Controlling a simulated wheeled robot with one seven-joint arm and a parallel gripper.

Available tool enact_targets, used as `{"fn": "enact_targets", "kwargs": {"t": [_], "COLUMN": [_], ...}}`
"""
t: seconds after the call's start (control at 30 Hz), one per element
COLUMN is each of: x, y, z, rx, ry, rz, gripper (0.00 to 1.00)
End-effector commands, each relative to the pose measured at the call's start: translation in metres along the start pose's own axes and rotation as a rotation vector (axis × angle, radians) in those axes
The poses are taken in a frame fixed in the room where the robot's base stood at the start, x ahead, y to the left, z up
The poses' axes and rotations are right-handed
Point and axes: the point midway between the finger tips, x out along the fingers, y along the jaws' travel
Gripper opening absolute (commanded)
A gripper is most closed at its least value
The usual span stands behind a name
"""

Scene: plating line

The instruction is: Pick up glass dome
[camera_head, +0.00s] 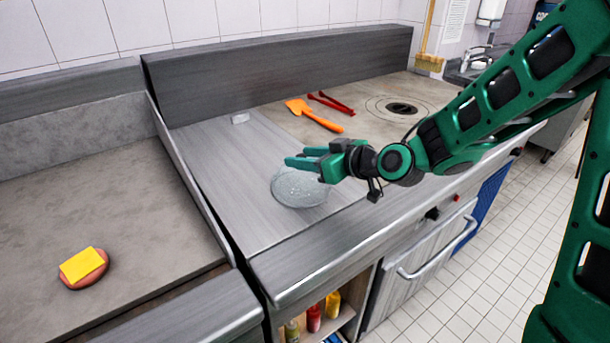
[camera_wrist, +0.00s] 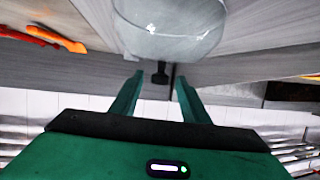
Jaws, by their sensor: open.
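The clear glass dome (camera_head: 298,190) sits on the metal worktop, below and partly behind my gripper (camera_head: 303,160) in the head view. In the wrist view the glass dome (camera_wrist: 170,32) fills the top middle. The jaws hold nothing. In the head view the knob is hidden by my gripper.
An orange spatula (camera_head: 314,115) and red tongs (camera_head: 331,103) lie behind the dome. A patty with a yellow slice (camera_head: 82,266) is on the left counter. A raised metal divider (camera_head: 180,150) separates the counters. Bottles (camera_head: 314,317) stand on a shelf below.

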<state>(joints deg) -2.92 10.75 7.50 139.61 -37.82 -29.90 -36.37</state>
Motion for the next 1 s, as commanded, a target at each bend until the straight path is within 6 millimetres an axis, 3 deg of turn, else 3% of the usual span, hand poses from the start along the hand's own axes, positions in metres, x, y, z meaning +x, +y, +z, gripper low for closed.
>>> {"fn": "enact_targets", "kwargs": {"t": [0.17, 0.5, 0.8, 0.97, 1.0], "x": [0.011, 0.052, 0.056, 0.056, 0.056], "y": [0.001, 0.002, 0.003, 0.003, 0.003], "z": [0.0, 0.002, 0.001, 0.002, 0.002], "rx": [0.0, 0.0, 0.0, 0.0, 0.0], "ry": [0.0, 0.0, 0.0, 0.0, 0.0], "rz": [0.0, 0.0, 0.001, 0.001, 0.001], "gripper": [0.42, 0.42, 0.42, 0.03, 0.0]}}
